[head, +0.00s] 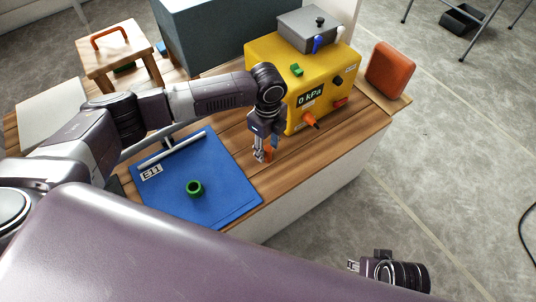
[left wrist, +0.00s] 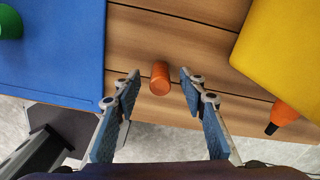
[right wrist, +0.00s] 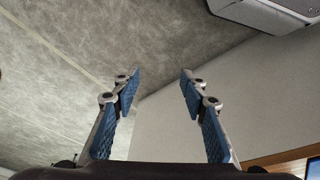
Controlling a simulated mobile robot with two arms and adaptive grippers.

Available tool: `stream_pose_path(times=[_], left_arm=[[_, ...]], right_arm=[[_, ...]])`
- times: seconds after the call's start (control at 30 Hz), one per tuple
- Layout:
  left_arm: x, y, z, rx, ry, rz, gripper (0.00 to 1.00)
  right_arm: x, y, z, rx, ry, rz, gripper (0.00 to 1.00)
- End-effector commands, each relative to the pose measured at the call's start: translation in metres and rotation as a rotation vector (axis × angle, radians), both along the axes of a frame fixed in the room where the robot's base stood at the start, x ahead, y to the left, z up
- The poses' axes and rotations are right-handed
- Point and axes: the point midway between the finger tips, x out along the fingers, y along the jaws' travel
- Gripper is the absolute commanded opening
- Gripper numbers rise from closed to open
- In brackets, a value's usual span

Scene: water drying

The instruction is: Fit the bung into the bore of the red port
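An orange cylinder (left wrist: 160,78), which looks like the bung, stands on the wooden bench top. My left gripper (left wrist: 158,75) is open, with a fingertip on each side of the cylinder and visible gaps to both. In the head view the left gripper (head: 263,154) points down at the bench, partly hiding the cylinder (head: 269,154). The yellow unit (head: 272,70) has a red port (head: 340,102) low on its front and an orange nozzle (head: 309,120) to the left of it. My right gripper (right wrist: 160,76) is open and empty, away from the bench, over the floor.
A green piece (head: 297,70) sits on the yellow unit. A grey box (head: 308,28) stands on top, an orange block (head: 390,70) to its right. The bench's front edge is close.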

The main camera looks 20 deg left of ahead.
Motion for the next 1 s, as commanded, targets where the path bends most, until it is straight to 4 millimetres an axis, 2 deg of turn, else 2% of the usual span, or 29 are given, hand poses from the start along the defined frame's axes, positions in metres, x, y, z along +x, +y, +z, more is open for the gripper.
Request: stream_pose_path(times=[0.03, 0.13, 0.43, 0.8, 1.0], left_arm=[[0.0, 0.0, -0.009, 0.0, 0.001, 0.0, 0.39], [0.0, 0.0, -0.017, 0.0, 0.001, 0.0, 0.39], [0.0, 0.0, -0.019, 0.0, -0.001, 0.0, 0.39], [0.0, 0.0, -0.019, 0.0, -0.001, 0.0, 0.0], [0.0, 0.0, -0.019, 0.0, -0.001, 0.0, 0.0]], right_arm=[[0.001, 0.0, 0.005, 0.0, -0.006, 0.0, 0.4], [0.0, 0.0, 0.015, 0.0, -0.01, -0.001, 0.4], [-0.001, -0.001, 0.02, 0.0, -0.01, -0.001, 0.4], [0.0, -0.001, 0.019, 0.0, -0.01, -0.002, 0.4], [0.0, -0.001, 0.019, 0.0, -0.01, -0.002, 0.4]])
